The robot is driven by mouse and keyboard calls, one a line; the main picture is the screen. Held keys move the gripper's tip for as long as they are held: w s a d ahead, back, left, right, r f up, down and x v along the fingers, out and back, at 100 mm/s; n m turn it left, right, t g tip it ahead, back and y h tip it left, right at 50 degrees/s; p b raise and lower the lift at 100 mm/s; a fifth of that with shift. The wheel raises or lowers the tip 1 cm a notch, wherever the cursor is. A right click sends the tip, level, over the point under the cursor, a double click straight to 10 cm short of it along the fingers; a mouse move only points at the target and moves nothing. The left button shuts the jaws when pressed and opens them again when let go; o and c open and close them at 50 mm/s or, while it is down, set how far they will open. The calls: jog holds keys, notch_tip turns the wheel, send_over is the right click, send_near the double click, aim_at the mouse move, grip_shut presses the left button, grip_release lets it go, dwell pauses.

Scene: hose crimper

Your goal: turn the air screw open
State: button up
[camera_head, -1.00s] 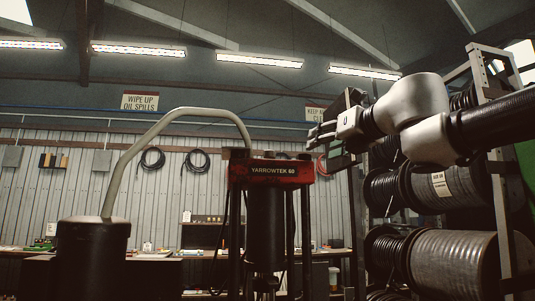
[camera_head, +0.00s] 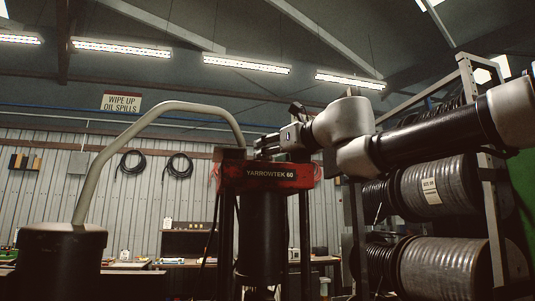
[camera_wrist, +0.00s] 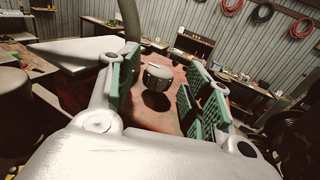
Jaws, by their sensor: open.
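The air screw appears to be the dark round knob with a pale top (camera_wrist: 158,77) in the wrist view. It stands on the red top plate (camera_wrist: 185,118) of the crimper. My gripper (camera_wrist: 163,85) is open, with one green-padded finger on each side of the knob and visible gaps between. I cannot tell how far above the plate the fingertips are. In the head view my gripper (camera_head: 262,150) is at the top of the red crimper head (camera_head: 270,175), labelled YARROWTEK 60. The knob is not clearly visible there.
A pale bent pipe (camera_head: 150,118) rises from a dark cylinder (camera_head: 62,250) to the crimper's left top edge. A rack of hose reels (camera_head: 440,185) stands at right beneath my arm. Benches (camera_head: 195,260) line the back wall.

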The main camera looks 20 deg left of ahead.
jog(key=shift+x, duration=0.8)
jog(key=c, duration=1)
